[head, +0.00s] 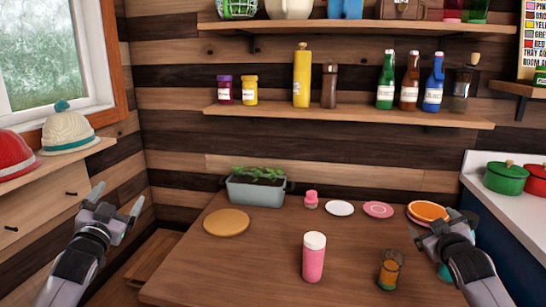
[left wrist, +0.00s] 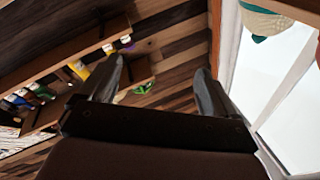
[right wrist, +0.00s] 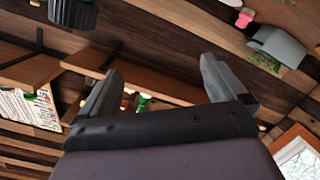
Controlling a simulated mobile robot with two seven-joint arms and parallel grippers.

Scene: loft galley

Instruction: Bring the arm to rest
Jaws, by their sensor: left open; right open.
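My left gripper (head: 116,201) is open and empty, raised left of the table near the wooden cabinet. Its two fingers stand apart in the left wrist view (left wrist: 158,85), with nothing between them. My right gripper (head: 441,220) is open over the right edge of the table, in front of the orange plate (head: 428,211). Its fingers also stand apart in the right wrist view (right wrist: 163,85), and nothing is held between them. I cannot tell from the head view how far the right gripper is above the tabletop.
The wooden table (head: 250,262) bears a planter (head: 256,192), a round board (head: 227,222), a pink bottle (head: 314,262), an orange-brown jar (head: 389,270), a small pink bottle (head: 311,201) and plates (head: 340,208). Shelves (head: 345,115) hold bottles behind. A counter with pots (head: 505,179) stands right.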

